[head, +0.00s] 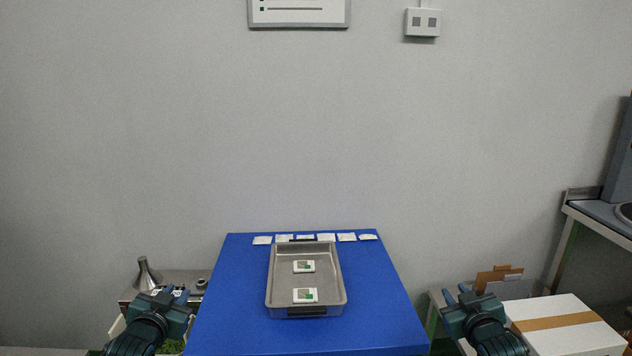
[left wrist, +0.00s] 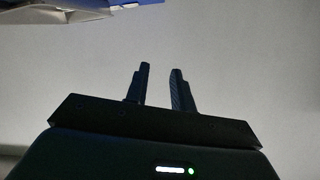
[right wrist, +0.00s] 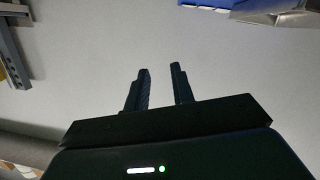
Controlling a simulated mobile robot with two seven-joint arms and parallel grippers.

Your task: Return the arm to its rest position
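My left gripper (head: 174,294) is at the lower left of the head view, beside the left edge of the blue table. Its two fingers are apart with nothing between them in the left wrist view (left wrist: 158,88). My right gripper (head: 456,292) is at the lower right, to the right of the table. Its fingers are also apart and empty in the right wrist view (right wrist: 160,88). Neither gripper touches the table or anything on it.
The blue table (head: 385,310) bears a metal tray (head: 306,280) holding two small green-and-white packets, the nearer (head: 305,295) and the farther (head: 304,266). Several white teabags (head: 347,237) line its back edge. A white carton (head: 560,335) stands at right; a metal funnel (head: 147,273) at left.

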